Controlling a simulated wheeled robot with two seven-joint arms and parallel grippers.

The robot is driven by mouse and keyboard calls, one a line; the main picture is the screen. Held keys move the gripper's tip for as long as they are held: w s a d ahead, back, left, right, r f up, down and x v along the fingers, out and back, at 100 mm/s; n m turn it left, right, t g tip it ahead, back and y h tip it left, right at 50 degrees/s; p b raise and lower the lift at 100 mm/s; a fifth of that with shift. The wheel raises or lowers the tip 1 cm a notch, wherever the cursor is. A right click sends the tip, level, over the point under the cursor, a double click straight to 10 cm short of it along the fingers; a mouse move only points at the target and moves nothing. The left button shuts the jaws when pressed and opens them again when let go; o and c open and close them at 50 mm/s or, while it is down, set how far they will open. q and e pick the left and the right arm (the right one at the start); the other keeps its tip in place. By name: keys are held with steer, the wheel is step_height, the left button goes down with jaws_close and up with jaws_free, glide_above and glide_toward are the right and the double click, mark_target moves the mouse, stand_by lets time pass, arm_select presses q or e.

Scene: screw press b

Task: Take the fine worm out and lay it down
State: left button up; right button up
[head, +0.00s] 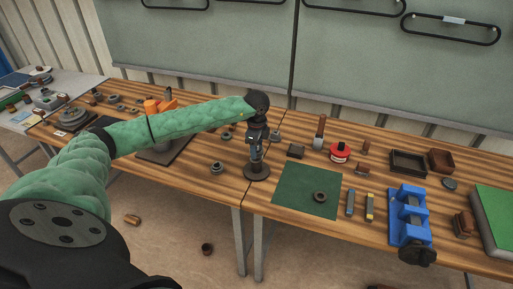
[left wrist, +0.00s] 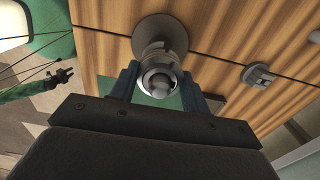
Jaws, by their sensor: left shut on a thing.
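My left gripper (head: 256,141) points down over a dark round-based press (head: 257,173) near the table's front edge. In the left wrist view, its two fingers (left wrist: 160,92) are shut on a round metal piece with a pale rounded end (left wrist: 160,82), which I take to be the fine worm. The round base (left wrist: 160,33) shows behind it. The piece stands upright in line with the press; I cannot tell how much of it is inside. My right gripper (left wrist: 65,76) appears small at the left of the wrist view, over the floor; its jaws are too small to read.
A green mat (head: 295,195) with a dark ring (head: 320,197) lies right of the press. A blue vise (head: 409,213) stands farther right. A small metal part (head: 217,167) sits to the left. The mat has bare room around the ring.

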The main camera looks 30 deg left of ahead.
arm_select(q)
steer(key=c, duration=0.3)
steer(key=shift+r, duration=0.75)
steer(key=shift+r+p, duration=0.3)
steer(key=shift+r, duration=0.2)
steer(key=shift+r, duration=0.25)
steer(key=shift+r, duration=0.1)
steer(key=shift+r+p, duration=0.85)
steer(key=shift+r, duration=1.6)
